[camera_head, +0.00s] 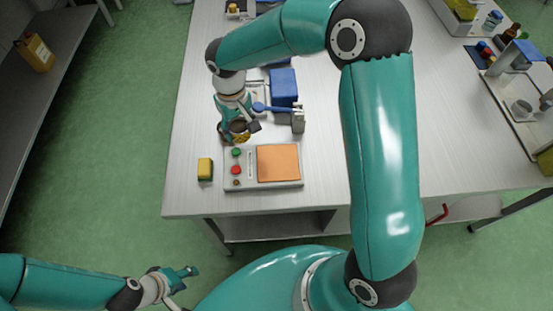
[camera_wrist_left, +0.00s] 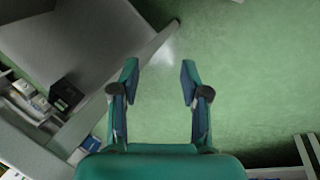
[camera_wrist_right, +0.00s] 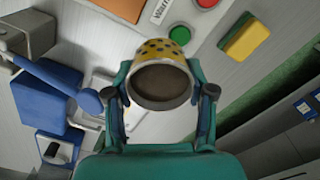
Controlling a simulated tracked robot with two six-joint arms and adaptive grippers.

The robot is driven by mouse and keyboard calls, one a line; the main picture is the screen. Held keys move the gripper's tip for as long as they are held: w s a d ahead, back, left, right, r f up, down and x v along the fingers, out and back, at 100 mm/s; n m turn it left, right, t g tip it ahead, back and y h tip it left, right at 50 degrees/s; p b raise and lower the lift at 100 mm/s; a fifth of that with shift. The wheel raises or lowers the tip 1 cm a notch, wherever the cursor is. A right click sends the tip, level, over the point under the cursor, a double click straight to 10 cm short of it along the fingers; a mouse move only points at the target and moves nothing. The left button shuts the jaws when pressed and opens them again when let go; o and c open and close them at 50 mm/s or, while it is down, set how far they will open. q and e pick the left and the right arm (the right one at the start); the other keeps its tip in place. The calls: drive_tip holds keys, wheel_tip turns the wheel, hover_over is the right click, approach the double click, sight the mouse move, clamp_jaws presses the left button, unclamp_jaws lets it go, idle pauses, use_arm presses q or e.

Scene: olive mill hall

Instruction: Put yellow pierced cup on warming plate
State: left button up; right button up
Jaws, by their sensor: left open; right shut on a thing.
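The yellow pierced cup (camera_wrist_right: 160,50) has dark dots and a dark inside. In the right wrist view it sits between the fingers of my right gripper (camera_wrist_right: 160,92), which is shut on it. In the head view my right gripper (camera_head: 238,128) and the cup (camera_head: 236,138) are at the back left edge of the warming plate's panel. The warming plate (camera_head: 278,163) is an orange square on a grey unit with green and red buttons; its top is bare. My left gripper (camera_wrist_left: 155,85) is open and empty over the green floor, away from the table.
A yellow and green sponge (camera_head: 205,169) lies left of the unit. A blue box (camera_head: 283,87), a blue ladle (camera_head: 268,107) and a grey metal block (camera_head: 298,119) stand behind the plate.

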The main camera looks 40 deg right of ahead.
use_arm(q)
drive_tip(key=shift+o, duration=0.9)
drive_tip(key=shift+f, duration=0.15)
use_arm(e)
drive_tip(key=shift+d+r, duration=0.2)
drive_tip(key=shift+r, duration=0.1)
wheel_tip(320, 180, up, 7)
drive_tip(key=s+d+m+b, duration=0.2)
drive_tip(key=s+m+b, duration=0.1)
drive_tip(key=m, duration=0.2)
wheel_tip(320, 180, up, 7)
drive_tip(key=m+b, duration=0.3)
drive_tip(key=m, duration=0.3)
hover_over(279, 159)
use_arm(q)
wheel_tip(279, 159, down, 7)
drive_tip(key=b, duration=0.1)
use_arm(e)
wheel_tip(279, 159, down, 19)
drive_tip(key=shift+r, duration=0.1)
use_arm(q)
drive_tip(key=shift+f, duration=0.15)
use_arm(e)
drive_tip(key=o, duration=1.2)
drive_tip(key=shift+b, duration=0.3)
drive_tip(key=shift+o, duration=0.2)
